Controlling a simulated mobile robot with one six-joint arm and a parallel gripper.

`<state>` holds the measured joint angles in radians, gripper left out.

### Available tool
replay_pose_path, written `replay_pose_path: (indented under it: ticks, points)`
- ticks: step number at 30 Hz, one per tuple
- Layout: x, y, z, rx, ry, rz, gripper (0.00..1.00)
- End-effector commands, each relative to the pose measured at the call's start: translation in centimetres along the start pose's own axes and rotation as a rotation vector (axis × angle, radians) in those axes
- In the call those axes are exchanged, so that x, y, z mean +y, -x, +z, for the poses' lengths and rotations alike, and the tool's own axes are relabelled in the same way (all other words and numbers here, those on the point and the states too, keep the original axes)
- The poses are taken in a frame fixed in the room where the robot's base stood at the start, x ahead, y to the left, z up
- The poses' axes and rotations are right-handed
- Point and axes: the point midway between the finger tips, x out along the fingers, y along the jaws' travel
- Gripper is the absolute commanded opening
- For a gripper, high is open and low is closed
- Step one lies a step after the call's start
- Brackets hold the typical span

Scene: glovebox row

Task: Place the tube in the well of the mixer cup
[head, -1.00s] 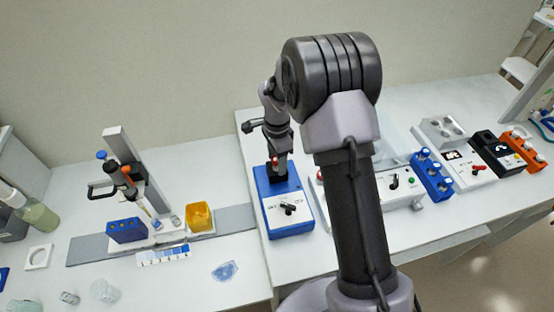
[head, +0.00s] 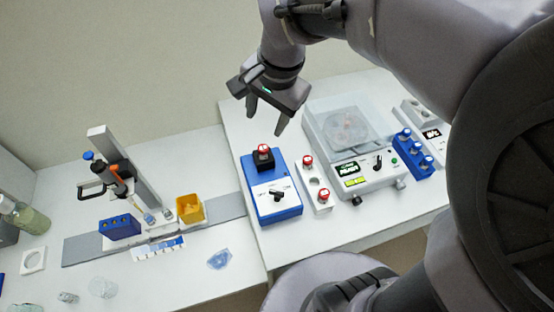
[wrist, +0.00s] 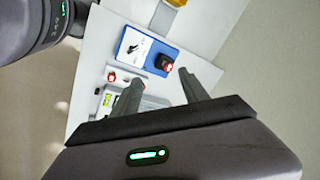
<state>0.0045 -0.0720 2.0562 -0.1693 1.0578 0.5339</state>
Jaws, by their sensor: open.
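The mixer is a blue box (head: 280,200) with a white front panel and a black knob. Its black cup (head: 263,158) stands on the rear part of the top. A red-capped tube (head: 263,149) sits upright in the cup, with only its cap showing. The blue mixer (wrist: 133,43), the cup (wrist: 161,62) and the red cap (wrist: 168,67) also show in the wrist view. My gripper (head: 266,128) is open and empty, above and behind the cup, apart from the tube. Its two fingers (wrist: 158,85) point toward the bench in the wrist view.
A white rack (head: 314,183) with two red-capped tubes stands right of the mixer. Beyond it are a clear-covered instrument (head: 360,165) and a blue rack (head: 414,152) of tubes. A pipette stand (head: 125,170) and yellow cup (head: 190,208) are at left. Bench in front of the mixer is narrow.

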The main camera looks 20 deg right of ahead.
Motion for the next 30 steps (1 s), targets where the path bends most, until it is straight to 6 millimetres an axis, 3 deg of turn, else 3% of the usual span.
replay_pose_path:
  ticks: [1, 3, 7, 11, 19, 23, 30]
  points:
    - [2.0, 2.4, 2.4, 0.028, 0.095, -0.057, 0.52]
    - [4.7, 4.3, 5.5, 0.068, 0.237, -0.123, 0.52]
    - [8.4, 5.0, 9.4, 0.133, 0.423, -0.198, 0.52]
    - [9.7, 4.8, 10.7, 0.162, 0.497, -0.222, 0.52]
    - [9.8, 4.6, 10.8, 0.163, 0.503, -0.223, 0.52]
    - [10.6, 1.6, 11.1, 0.163, 0.502, -0.223, 0.52]
    - [13.5, -9.8, 12.2, 0.162, 0.501, -0.222, 0.52]
